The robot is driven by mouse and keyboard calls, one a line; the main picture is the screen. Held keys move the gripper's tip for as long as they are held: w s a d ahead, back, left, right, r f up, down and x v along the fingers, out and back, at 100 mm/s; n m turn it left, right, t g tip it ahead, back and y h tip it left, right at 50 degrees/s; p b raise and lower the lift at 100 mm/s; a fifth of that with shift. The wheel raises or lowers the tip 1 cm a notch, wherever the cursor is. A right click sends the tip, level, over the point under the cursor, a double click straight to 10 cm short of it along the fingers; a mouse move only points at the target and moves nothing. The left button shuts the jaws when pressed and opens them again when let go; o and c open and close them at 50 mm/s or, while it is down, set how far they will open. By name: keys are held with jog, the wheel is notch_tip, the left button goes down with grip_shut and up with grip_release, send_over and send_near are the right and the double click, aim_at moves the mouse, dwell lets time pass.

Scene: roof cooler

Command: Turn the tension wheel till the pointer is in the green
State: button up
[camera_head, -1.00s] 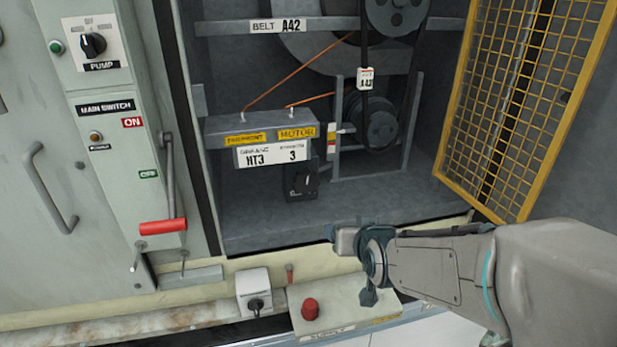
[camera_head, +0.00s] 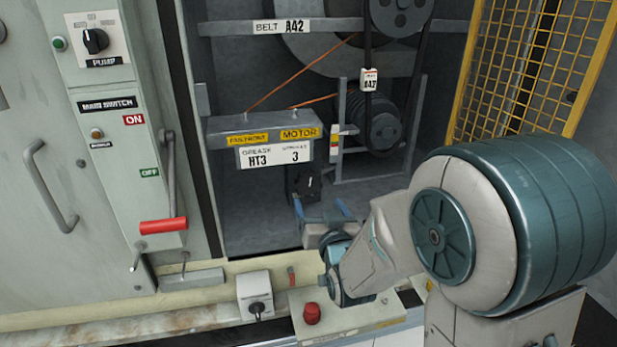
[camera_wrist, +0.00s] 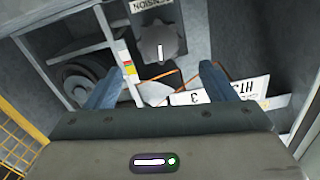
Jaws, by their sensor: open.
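The tension wheel, a dark lobed knob with a white mark (camera_wrist: 158,44), is ahead of my gripper in the wrist view, near a partly cut-off "TENSION" label (camera_wrist: 150,5). In the head view the dark wheel (camera_head: 304,182) is low in the cabinet, partly hidden. My gripper (camera_head: 322,208) is open and empty, its blue fingers in front of and below the wheel. In the wrist view the fingers (camera_wrist: 161,72) are apart, with the wheel beyond them. A small coloured strip (camera_head: 335,146) stands right of the motor box; the pointer's position on it is too small to tell.
A yellow mesh door (camera_head: 525,70) stands open at the right. The motor box (camera_head: 262,128) overhangs the wheel. Belt pulleys (camera_head: 375,120) are behind. A red-handled lever (camera_head: 163,226) is at left.

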aim_at(310, 184)
jog(key=p+x, duration=0.2)
jog(key=x, duration=0.8)
jog(key=shift+w+a, duration=0.1)
jog(key=shift+w, duration=0.3)
jog(key=c, duration=1)
